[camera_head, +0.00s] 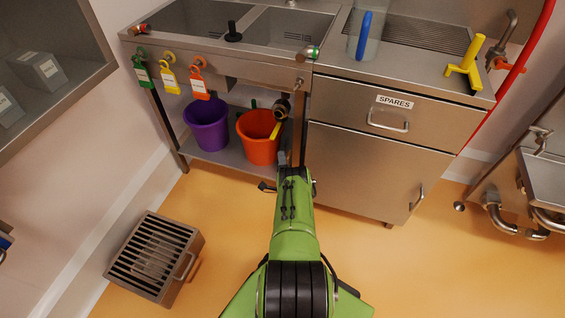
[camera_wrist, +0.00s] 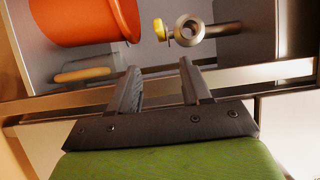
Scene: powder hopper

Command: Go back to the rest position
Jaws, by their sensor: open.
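My green arm reaches forward to the steel sink unit, and my gripper (camera_head: 283,160) is in front of its lower opening. In the wrist view my gripper (camera_wrist: 160,72) has its two dark fingers apart with nothing between them. Beyond the fingertips is a round metal pipe end (camera_wrist: 190,28) with a yellow lever (camera_wrist: 160,30) beside it; the fingers appear apart from both. The yellow lever (camera_head: 276,131) also shows in the head view, just above the gripper. An orange bucket (camera_wrist: 85,18) is at upper left in the wrist view.
The orange bucket (camera_head: 257,146) and a purple bucket (camera_head: 207,130) stand on the lower shelf. The SPARES drawer (camera_head: 350,101) and a cupboard door (camera_head: 360,165) are right of my arm. A slatted metal box (camera_head: 155,258) is on the floor at left. Floor at lower right is clear.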

